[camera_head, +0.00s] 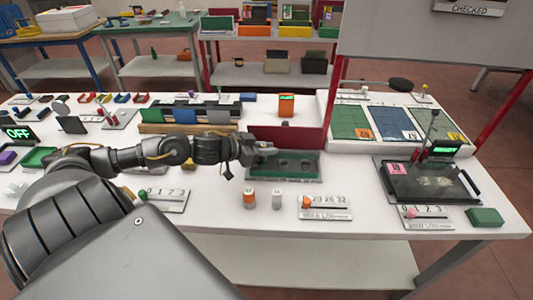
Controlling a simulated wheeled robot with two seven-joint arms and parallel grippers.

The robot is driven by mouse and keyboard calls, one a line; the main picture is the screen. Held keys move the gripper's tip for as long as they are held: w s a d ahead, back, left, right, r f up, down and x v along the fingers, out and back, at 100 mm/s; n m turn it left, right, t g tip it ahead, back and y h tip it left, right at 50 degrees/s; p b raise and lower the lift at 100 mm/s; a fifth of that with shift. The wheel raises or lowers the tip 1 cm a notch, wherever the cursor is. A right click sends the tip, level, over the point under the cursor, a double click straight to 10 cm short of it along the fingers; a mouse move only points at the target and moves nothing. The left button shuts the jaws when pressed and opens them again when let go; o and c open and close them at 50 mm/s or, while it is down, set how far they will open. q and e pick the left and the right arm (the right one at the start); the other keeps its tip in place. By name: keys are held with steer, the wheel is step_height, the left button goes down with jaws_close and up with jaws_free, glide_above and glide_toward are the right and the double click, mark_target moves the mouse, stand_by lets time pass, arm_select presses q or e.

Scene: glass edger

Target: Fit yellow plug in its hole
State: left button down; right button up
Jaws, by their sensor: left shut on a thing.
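My left arm comes in from the left, and my left gripper (262,152) is at the left end of a green block with dark round holes (310,166). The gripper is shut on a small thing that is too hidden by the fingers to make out. I cannot make out a yellow plug clearly. The gripper looks close above the block's left part, and I cannot tell whether it touches. At least two dark holes show to the right of the fingers. My right gripper is not in view.
A red panel (285,138) stands just behind the block. A dark glass-topped device (420,182) stands to the right. White table is clear between them.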

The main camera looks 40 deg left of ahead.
arm_select(q)
steer(key=shift+s+d+f, duration=0.1)
steer(key=shift+s+f, duration=0.15)
steer(key=shift+f, duration=0.35)
steer(key=shift+s+d+f, duration=0.1)
steer(key=shift+s+f, duration=0.1)
steer(key=shift+f, duration=0.4)
steer(key=c, duration=1.6)
jaws_free()
steer(key=shift+w+a+f, duration=0.1)
steer(key=shift+w+f, duration=0.05)
steer(key=shift+f, duration=0.05)
steer(key=shift+w+a, duration=0.1)
steer(key=shift+r, duration=0.25)
steer(key=shift+w, duration=0.1)
steer(key=shift+s+a+r, duration=0.15)
steer(key=shift+s+a, duration=0.05)
steer(key=shift+s, duration=0.2)
steer(key=v, duration=0.4)
steer(key=shift+s+r+p, duration=0.2)
steer(key=shift+r+p, duration=0.05)
steer(key=shift+p, duration=0.15)
steer(key=p+v, duration=0.2)
steer(key=v, duration=0.2)
steer(key=shift+s+r+p, duration=0.1)
steer(key=shift+r+p, duration=0.2)
steer(key=shift+o, duration=0.2)
steer(key=shift+p+v, duration=0.55)
steer(key=shift+v, duration=0.6)
